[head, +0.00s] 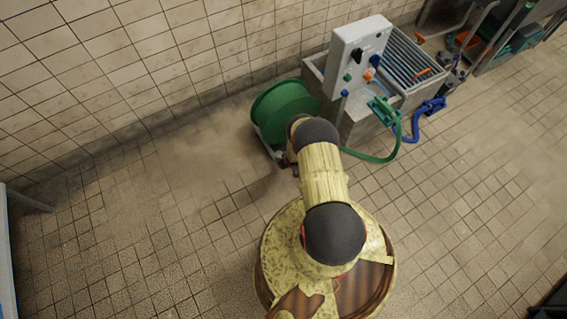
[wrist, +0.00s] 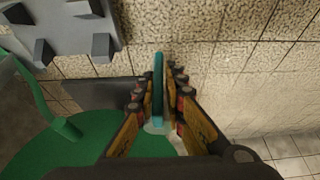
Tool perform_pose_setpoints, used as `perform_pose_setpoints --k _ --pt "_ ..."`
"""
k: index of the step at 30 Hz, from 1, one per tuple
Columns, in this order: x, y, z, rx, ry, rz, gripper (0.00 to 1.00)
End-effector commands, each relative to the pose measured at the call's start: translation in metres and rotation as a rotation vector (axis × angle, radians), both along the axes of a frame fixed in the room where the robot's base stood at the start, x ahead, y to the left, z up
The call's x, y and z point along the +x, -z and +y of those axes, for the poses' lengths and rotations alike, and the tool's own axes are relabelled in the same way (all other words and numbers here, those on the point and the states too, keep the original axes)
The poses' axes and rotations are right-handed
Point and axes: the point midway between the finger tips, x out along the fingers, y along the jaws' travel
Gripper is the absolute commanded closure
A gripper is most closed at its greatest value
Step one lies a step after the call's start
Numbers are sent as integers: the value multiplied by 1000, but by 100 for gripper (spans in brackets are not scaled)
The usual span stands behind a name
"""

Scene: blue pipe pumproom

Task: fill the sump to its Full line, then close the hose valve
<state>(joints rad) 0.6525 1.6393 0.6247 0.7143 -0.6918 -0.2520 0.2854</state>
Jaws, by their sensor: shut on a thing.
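In the wrist view my gripper (wrist: 160,88) has its jaws closed around an upright teal lever (wrist: 159,65), with a pale round fitting (wrist: 157,127) below it. I take this lever for the hose valve's handle, but its label is not visible. In the head view my arm hides the gripper, beside the green hose reel (head: 283,108). The green hose (head: 372,158) curves over the floor from behind my arm up to a teal-green fitting (head: 384,108) at the sump. The sump (head: 352,128) is a grey basin at upper right. Its water level and Full line cannot be made out.
A white control panel (head: 357,55) with knobs stands in front of slatted metal grating (head: 408,62). A blue pipe (head: 430,108) hangs by the sump. Shelving (head: 500,45) stands at the far right. The tiled wall runs behind the reel.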

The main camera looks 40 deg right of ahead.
Motion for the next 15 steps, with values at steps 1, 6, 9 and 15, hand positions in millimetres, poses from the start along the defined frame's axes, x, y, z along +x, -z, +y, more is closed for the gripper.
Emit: perform_pose_setpoints --k 1,6,9,15 --pt "-1 -2 -4 -10 10 3 100" --pt "0 -2 -5 -30 12 8 100" --pt "0 -2 -6 -36 13 8 100" --pt "0 -1 -6 -38 13 8 100"
